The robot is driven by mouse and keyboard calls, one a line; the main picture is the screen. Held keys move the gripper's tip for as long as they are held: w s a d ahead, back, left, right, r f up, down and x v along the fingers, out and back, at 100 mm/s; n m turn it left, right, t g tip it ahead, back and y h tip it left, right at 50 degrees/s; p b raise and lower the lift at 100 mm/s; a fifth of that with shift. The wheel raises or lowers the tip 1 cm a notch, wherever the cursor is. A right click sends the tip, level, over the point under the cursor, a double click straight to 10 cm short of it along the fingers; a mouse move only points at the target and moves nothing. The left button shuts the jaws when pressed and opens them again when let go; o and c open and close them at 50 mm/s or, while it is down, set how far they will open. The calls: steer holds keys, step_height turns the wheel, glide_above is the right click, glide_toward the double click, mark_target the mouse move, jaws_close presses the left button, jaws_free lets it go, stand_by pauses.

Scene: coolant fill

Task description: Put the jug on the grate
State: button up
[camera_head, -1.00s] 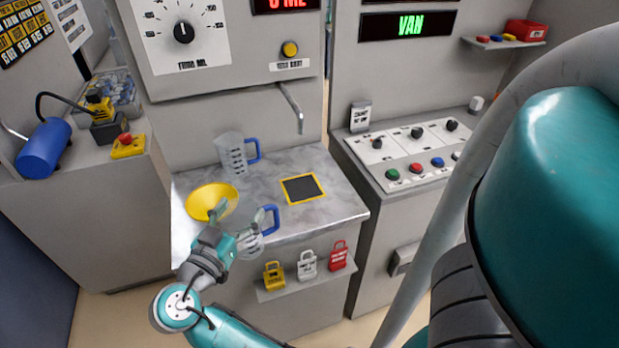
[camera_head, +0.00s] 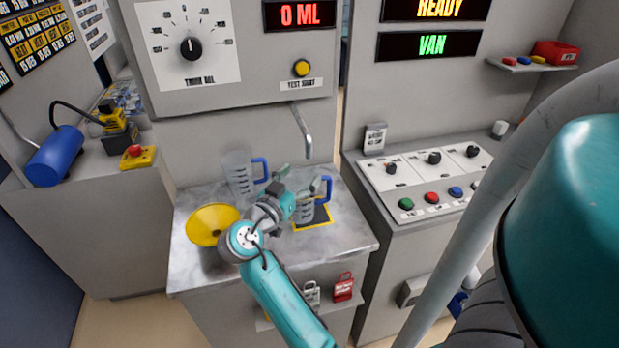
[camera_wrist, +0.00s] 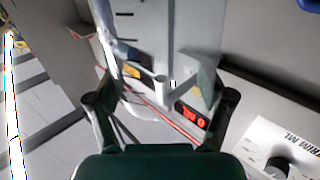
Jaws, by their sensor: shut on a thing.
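My gripper (camera_head: 299,190) is shut on a clear measuring jug (camera_head: 306,211) with a blue handle. In the head view this jug overlaps the grate, a dark square with a yellow border (camera_head: 318,226), and hides much of it. I cannot tell whether the jug's base touches the grate. In the wrist view the clear jug wall (camera_wrist: 175,35) with dark marks fills the space between my fingers. A second clear jug (camera_head: 238,172) with a blue handle stands upright at the back of the counter, left of the held one.
A spout (camera_head: 306,130) hangs behind and above the grate. A yellow funnel (camera_head: 211,224) lies on the left of the metal counter (camera_head: 190,268). A control panel (camera_head: 430,175) stands to the right. Padlock-shaped tags (camera_head: 342,288) sit on a ledge below the counter front.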

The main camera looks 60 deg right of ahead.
steer(key=shift+s+d+f, duration=0.1)
steer(key=shift+d+f, duration=0.8)
steer(key=shift+d, duration=0.3)
steer(key=shift+s+d+f, duration=0.1)
steer(key=shift+d+f, duration=0.75)
steer(key=shift+d, duration=0.3)
steer(key=shift+f, duration=0.15)
steer(key=o, duration=1.6)
steer(key=a, duration=0.8)
steer(key=w+a, duration=0.1)
steer(key=a, duration=0.3)
